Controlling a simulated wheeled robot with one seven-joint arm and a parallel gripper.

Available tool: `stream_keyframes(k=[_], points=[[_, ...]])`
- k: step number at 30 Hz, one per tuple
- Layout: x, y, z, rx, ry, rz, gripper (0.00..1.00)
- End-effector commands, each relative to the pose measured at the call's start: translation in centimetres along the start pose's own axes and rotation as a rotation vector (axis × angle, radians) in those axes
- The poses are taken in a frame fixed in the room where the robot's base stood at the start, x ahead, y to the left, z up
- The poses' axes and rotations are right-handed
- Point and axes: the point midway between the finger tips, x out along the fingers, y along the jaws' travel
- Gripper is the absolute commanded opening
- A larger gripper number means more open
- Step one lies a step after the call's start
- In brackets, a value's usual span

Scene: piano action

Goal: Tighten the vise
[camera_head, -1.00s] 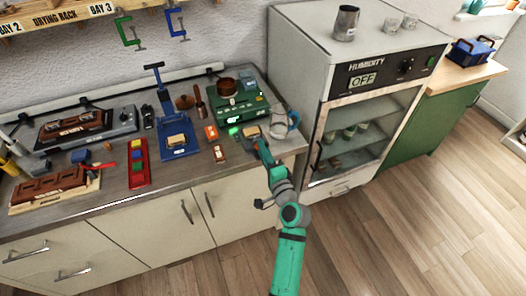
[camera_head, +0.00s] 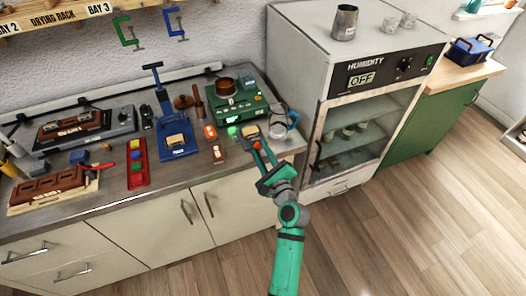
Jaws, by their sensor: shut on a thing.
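A blue fixture (camera_head: 177,151) that looks like the vise stands on the counter, with a tan block (camera_head: 175,140) in it. A tall blue T-shaped handle (camera_head: 154,69) rises behind it. My gripper (camera_head: 257,145) is at the counter's right end, to the right of the blue fixture and apart from it. Its fingers point away from me, just in front of a small grey piece with a pale top (camera_head: 250,131). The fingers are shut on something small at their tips. Red-orange shows there, but I cannot tell exactly what is held.
A green device (camera_head: 237,104) carrying a brown pot is behind my gripper. A glass jug (camera_head: 279,124) is close on its right, beside the humidity cabinet (camera_head: 345,100). Small orange and brown pieces (camera_head: 210,132) lie to the left. The floor in front is clear.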

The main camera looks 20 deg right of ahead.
Motion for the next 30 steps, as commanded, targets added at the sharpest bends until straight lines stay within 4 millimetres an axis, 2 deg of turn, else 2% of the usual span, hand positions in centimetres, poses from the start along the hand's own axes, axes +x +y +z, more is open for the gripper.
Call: stream_keyframes(k=[12,29,30], points=[[-0.16,-0.05,-0.34,0.189,0.006,-0.003,0.01],[-0.27,-0.12,-0.47,0.215,0.007,-0.003,0.01],[-0.26,-0.12,-0.47,0.214,0.007,-0.003,0.33]])
